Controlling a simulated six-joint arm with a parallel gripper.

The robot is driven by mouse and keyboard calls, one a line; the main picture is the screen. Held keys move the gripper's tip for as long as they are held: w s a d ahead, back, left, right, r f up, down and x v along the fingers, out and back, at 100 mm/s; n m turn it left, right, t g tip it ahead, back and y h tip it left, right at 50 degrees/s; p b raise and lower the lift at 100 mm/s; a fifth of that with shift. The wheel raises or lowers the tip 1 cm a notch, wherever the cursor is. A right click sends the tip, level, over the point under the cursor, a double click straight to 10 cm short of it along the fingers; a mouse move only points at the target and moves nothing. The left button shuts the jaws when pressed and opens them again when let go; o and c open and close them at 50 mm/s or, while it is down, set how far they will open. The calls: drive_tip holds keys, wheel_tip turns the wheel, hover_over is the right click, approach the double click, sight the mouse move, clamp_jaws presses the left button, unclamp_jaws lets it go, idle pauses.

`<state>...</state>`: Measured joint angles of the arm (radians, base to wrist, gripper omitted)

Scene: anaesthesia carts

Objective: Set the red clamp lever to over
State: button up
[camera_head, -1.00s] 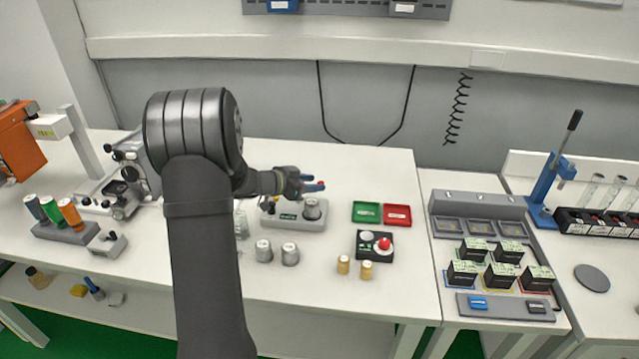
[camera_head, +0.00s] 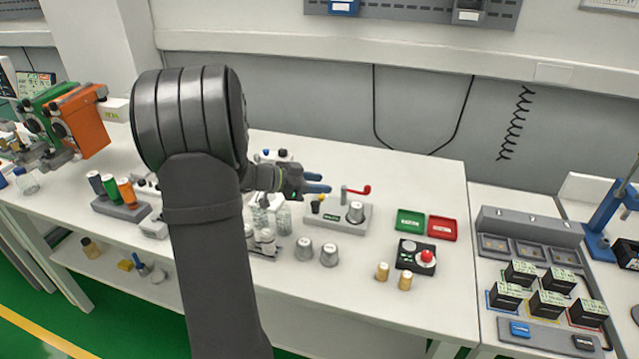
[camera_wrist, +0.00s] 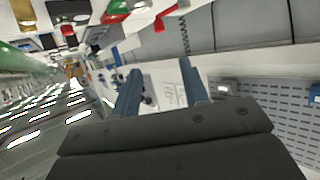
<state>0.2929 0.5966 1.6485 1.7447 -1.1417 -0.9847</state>
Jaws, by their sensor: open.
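The red clamp lever (camera_head: 359,190) sticks out to the right from the top of a short grey post on a light grey fixture base (camera_head: 336,229). The base also carries a metal cylinder (camera_head: 355,212) on its right and a small dark and yellow part on its left. My gripper (camera_head: 318,182), with blue fingers, is open and empty, to the left of the lever and apart from it. In the wrist view the two blue fingers (camera_wrist: 162,88) stand apart with nothing between them. A red shape shows at the top there; I cannot tell if it is the lever.
Green (camera_head: 409,222) and red (camera_head: 443,228) trays and a black box with a red button (camera_head: 427,256) lie to the right. Metal cups (camera_head: 329,255) stand in front, glass bottles (camera_head: 283,220) nearer my arm. The bench behind the trays is clear.

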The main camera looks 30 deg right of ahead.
drive_tip(key=c, duration=0.3)
drive_tip(key=w+d+r+t, duration=0.1)
drive_tip(key=w+t, duration=0.1)
drive_tip(key=w, duration=0.1)
drive_tip(key=w+d+r+n+t, duration=0.1)
drive_tip(key=w+d+t, duration=0.1)
drive_tip(key=w, duration=0.1)
drive_tip(key=w+d+r+n+t, duration=0.1)
drive_tip(key=w+d, duration=0.1)
drive_tip(key=w, duration=0.1)
drive_tip(key=shift+r+t, duration=0.25)
drive_tip(key=shift+t, duration=0.15)
clamp_jaws()
drive_tip(key=w+d+r+n+t+y, duration=0.4)
drive_tip(key=w+n+t+y, duration=0.25)
drive_tip(key=w, duration=0.25)
drive_tip(key=s+d+f+n+g+y, duration=0.15)
drive_tip(key=s+d+g, duration=0.25)
drive_tip(key=s, duration=0.4)
drive_tip(key=s+d+f+n+g+y, duration=0.1)
drive_tip(key=s+d+f+g+y, duration=0.15)
drive_tip(key=s+d+g, duration=0.45)
wheel_tip(320, 180, down, 8)
drive_tip(key=s+a+t, duration=0.2)
drive_tip(key=shift+s+a+f, duration=0.2)
drive_tip(key=shift+a, duration=0.2)
